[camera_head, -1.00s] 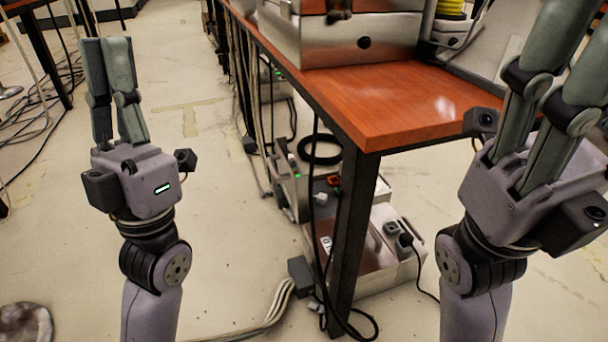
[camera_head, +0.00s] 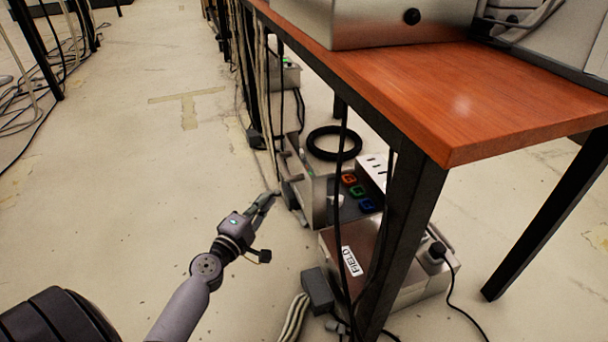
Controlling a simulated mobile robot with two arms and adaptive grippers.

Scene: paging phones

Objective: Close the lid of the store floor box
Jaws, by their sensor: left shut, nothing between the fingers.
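Two floor boxes sit on the floor under the wooden table. The nearer box (camera_head: 384,296) has a brown lid top with a white label reading FIELD (camera_head: 351,261) and appears shut. Behind it is a grey box (camera_head: 318,203) with a dark top area carrying red, green and blue marked parts. I see no readable store label, and I cannot tell which panel is its lid. My left gripper (camera_head: 264,200) is low, left of the grey box, shut and empty, its fingers pointing towards that box's left side. My right gripper is out of view.
The table (camera_head: 460,110) overhangs the boxes, and its dark front leg (camera_head: 397,235) stands before them. Cables hang along the table's left side. A black ring (camera_head: 334,144) shows behind the grey box. A black adapter (camera_head: 317,290) lies by the FIELD box.

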